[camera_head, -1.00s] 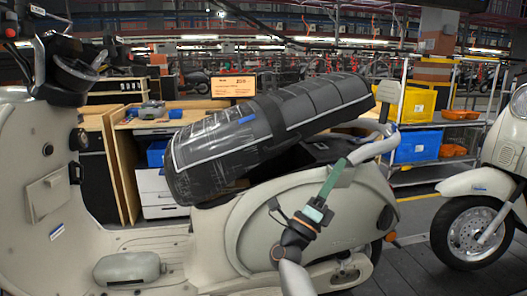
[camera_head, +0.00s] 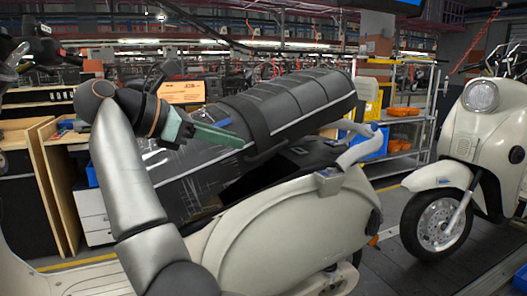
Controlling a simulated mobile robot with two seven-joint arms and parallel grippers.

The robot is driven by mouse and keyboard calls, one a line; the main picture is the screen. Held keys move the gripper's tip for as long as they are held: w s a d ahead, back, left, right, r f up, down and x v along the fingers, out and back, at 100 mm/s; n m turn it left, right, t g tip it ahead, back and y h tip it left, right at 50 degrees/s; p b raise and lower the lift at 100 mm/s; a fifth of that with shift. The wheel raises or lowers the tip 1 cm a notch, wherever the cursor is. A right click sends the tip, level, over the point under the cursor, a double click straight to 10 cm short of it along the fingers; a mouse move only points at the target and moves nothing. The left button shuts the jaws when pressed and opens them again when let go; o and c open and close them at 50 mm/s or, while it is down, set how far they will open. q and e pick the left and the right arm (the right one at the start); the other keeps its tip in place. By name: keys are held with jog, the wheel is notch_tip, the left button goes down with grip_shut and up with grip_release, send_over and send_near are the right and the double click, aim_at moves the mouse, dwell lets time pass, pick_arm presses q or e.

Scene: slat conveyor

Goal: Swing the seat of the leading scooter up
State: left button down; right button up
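The leading scooter's cream body (camera_head: 290,235) stands across the middle of the view. Its black seat (camera_head: 295,100) is tilted up, with the right end raised clear of the body and the left end low. A dark opening (camera_head: 300,157) shows under the raised end. The seat's left part looks wrapped in clear film. Contact with the seat cannot be told. The fingers are seen edge-on, so their gap is hidden.
A second cream scooter (camera_head: 470,150) stands to the right, its front wheel on the dark slat floor (camera_head: 400,268). A grab rail (camera_head: 360,147) rises at the leading scooter's rear. Behind are a wooden bench (camera_head: 50,175) and a rack with orange bins (camera_head: 403,112).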

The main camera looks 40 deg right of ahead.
aim_at(273, 151)
jog(key=x, duration=1.1)
jog(key=shift+c, duration=0.2)
grip_shut()
dwell(0.9)
